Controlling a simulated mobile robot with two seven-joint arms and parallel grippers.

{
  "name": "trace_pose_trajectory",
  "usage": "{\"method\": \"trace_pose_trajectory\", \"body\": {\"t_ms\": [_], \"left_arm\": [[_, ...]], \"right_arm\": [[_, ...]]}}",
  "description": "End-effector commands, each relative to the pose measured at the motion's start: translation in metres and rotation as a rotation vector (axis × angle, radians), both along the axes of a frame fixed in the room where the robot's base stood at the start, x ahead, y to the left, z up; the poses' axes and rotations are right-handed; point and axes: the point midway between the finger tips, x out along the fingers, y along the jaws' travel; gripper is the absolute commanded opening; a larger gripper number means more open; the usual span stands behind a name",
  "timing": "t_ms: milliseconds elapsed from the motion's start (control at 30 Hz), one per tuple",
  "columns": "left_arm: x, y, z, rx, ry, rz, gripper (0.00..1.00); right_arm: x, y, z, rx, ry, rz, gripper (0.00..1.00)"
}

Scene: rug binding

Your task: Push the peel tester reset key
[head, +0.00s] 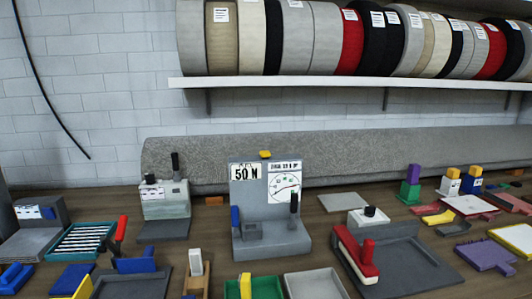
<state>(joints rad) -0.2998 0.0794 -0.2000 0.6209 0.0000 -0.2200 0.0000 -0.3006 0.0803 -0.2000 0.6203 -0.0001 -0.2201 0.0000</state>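The peel tester (270,236) is a grey device standing in the middle of the workbench. Its upright panel carries a "50 N" label (248,173) and a round white dial (285,188) with a needle. A small yellow key (265,154) sits on the panel's top edge; I cannot read any marking on it. Neither of my grippers shows in the head view.
A grey-green device (165,198) with a black post stands left of the tester. A red and white tool (356,252) lies on a dark tray to the right. Several small trays line the front. A long grey roll (400,160) lies behind, under a shelf (350,83) of rolls.

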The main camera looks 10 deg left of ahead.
Motion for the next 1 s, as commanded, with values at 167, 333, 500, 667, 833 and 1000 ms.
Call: {"method": "trace_pose_trajectory", "body": {"t_ms": [167,333,500,667,833,1000], "left_arm": [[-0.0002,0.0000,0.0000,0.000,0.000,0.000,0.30],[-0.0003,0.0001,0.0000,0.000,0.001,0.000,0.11],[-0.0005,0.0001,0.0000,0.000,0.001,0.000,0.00],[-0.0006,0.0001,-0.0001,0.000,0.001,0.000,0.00],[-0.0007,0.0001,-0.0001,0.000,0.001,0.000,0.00],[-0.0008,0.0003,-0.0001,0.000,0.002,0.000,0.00]], "right_arm": [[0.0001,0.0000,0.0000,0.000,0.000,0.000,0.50],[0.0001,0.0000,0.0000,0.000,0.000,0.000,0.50],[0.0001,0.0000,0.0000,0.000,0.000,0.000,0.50],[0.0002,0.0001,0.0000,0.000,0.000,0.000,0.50],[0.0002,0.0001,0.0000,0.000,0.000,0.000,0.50],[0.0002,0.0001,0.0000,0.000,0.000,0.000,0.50]]}}
